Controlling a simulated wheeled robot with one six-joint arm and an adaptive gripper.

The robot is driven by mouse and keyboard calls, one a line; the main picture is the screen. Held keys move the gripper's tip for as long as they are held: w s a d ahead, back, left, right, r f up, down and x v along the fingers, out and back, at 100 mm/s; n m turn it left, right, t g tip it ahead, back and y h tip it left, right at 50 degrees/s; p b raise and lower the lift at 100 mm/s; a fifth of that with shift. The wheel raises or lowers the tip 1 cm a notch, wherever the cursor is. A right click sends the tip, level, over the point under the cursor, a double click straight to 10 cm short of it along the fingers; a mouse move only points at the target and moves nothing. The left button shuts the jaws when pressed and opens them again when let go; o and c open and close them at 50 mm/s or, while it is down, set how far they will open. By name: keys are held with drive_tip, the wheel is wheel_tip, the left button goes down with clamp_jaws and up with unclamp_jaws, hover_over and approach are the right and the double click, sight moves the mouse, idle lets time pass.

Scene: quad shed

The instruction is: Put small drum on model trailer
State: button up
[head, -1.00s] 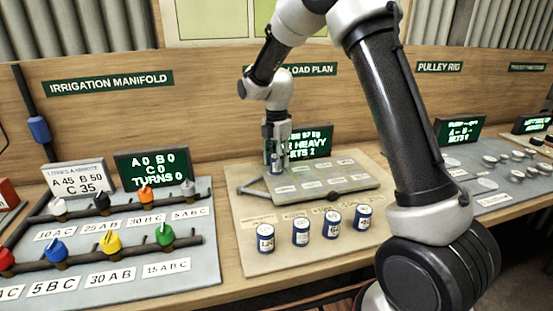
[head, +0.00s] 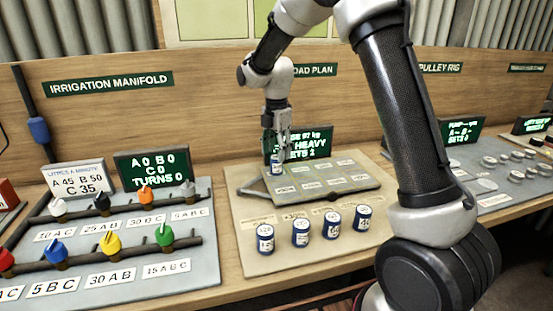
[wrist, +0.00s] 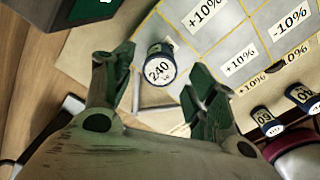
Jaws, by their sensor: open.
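A small blue-and-white drum (head: 276,165) stands on the left back part of the model trailer (head: 335,186), a flat grey deck with label cards. In the wrist view the drum (wrist: 160,63) reads 240 and stands by a +10% card. My gripper (head: 275,146) is just above that drum, pointing down. In the wrist view my gripper (wrist: 165,85) has its green fingers spread, one on each side of the drum with gaps between. Several more small drums stand in a row in front of the trailer, among them the leftmost one (head: 265,239).
The irrigation manifold board (head: 205,262) with coloured taps lies to the left. The pulley rig board (head: 492,190) is to the right. Bare beige board (head: 262,262) lies in front of the drum row.

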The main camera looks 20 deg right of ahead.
wheel_tip(320, 180, up, 8)
drive_tip(key=r, duration=0.1)
drive_tip(key=s+d+r+m+t, duration=0.1)
drive_tip(key=s+d+r+m, duration=0.5)
drive_tip(key=s, duration=0.2)
drive_tip(key=s+d+m+t, duration=0.1)
drive_tip(key=s+d+m, duration=0.3)
drive_tip(key=s+m, duration=0.4)
drive_tip(key=s+d+m+t, duration=0.2)
drive_tip(key=s+m, duration=0.7)
drive_tip(key=s, duration=0.9)
drive_tip(key=d, duration=0.2)
drive_tip(key=shift+d+f, duration=0.4)
